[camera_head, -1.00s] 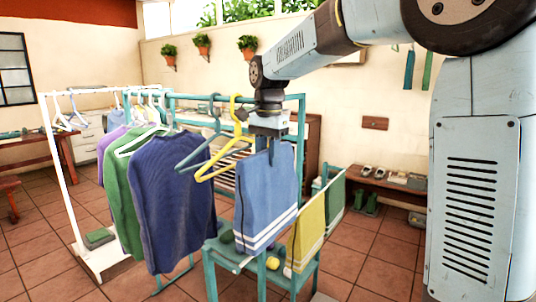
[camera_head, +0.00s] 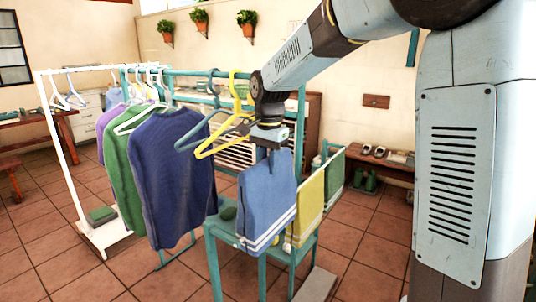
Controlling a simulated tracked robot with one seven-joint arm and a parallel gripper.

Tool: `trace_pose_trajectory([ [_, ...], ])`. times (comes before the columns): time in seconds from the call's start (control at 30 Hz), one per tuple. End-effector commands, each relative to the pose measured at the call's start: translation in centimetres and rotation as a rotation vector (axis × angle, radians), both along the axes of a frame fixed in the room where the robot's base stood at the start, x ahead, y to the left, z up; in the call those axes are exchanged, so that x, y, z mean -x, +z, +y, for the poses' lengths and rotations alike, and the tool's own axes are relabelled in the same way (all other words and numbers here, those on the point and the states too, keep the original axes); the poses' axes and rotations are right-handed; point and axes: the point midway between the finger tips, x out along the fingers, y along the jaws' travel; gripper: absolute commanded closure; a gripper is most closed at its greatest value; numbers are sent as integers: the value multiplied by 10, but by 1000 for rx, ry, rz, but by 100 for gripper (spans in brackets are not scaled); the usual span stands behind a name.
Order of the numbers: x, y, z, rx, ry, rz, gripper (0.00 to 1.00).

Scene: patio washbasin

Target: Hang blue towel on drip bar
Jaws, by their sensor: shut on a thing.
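My gripper (camera_head: 273,152) is shut on the top edge of the blue towel (camera_head: 267,195), which has white stripes near its lower edge. The towel hangs down from the jaws in front of a teal stand (camera_head: 214,262). A yellow towel (camera_head: 311,205) and a green towel (camera_head: 334,182) hang in a row just right of it, and the blue towel's right edge overlaps the yellow one in the picture. The bar under these towels is mostly hidden, so I cannot tell whether the blue towel touches it.
Yellow (camera_head: 222,142) and teal (camera_head: 200,135) hangers hang close left of my gripper. A navy sweater (camera_head: 175,180) and a green one (camera_head: 120,165) hang further left. A white rack (camera_head: 62,140) stands at the left. A low bench (camera_head: 378,165) stands at the back right.

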Motion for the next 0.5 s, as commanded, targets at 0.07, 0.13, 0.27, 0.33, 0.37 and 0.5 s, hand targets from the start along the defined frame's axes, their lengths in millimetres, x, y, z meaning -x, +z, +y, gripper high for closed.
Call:
trace_pose_trajectory([
  [0.07, 0, -8, 0, 1, 0, 2, 100],
  [0.13, 0, -15, 0, 1, 0, 1, 100],
  [0.27, 0, -27, 0, 0, 0, 1, 100],
  [0.33, 0, -34, 0, 0, 0, 1, 100],
  [0.37, 0, -37, 0, 0, 0, 1, 100],
  [0.5, 1, -50, 0, 1, 0, 2, 100],
])
